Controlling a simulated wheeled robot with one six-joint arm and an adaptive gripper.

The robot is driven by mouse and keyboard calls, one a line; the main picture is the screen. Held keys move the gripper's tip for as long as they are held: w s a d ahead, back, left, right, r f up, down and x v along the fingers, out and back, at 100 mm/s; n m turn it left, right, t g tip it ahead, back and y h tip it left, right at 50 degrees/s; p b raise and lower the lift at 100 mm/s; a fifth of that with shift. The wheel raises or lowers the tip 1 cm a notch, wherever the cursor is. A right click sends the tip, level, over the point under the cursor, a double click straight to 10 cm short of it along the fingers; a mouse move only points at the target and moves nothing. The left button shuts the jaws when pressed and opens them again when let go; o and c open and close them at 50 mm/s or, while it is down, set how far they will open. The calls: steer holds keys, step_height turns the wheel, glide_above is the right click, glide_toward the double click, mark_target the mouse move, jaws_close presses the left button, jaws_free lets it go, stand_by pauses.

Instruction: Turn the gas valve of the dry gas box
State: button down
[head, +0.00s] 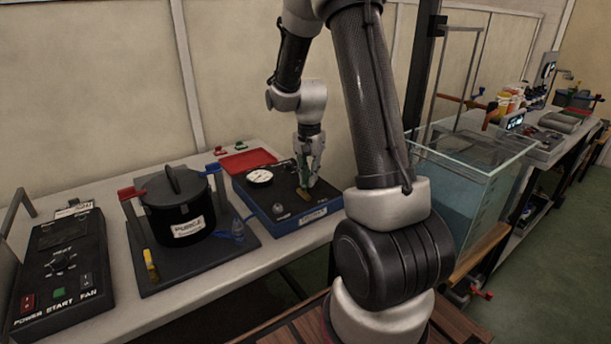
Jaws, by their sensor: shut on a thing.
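The dry gas box (270,212) is a low blue box with a black top, standing on the bench left of my arm. A round white gauge (259,176) and a small grey knob (282,208) sit on its top, and a white label (313,217) is on its front. My gripper (306,186) points down over the right part of the box top. It is shut on the gas valve (304,193), a small yellowish-brown part. The fingers hide much of the valve, so its angle is hard to tell.
A black pot (178,210) labelled "PURGE" stands on a dark plate left of the box. A control panel (62,270) is at the far left. A red tray (248,160) lies behind the box. A glass water tank (465,180) stands right of my arm.

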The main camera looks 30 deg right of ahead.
steer(key=m, duration=0.2)
steer(key=s+m, duration=0.1)
steer(key=shift+d+m, duration=0.25)
steer(key=shift+m, duration=0.05)
steer(key=shift+s+d+m, duration=0.1)
steer(key=shift+s+m, duration=0.15)
steer(key=shift+m, duration=0.45)
steer(key=shift+s+m, duration=0.2)
steer(key=shift+m, duration=0.5)
steer(key=c, duration=1.5)
jaws_free()
steer(key=shift+o, duration=0.2)
steer(key=shift+r, duration=0.1)
step_height(320, 180, up, 12)
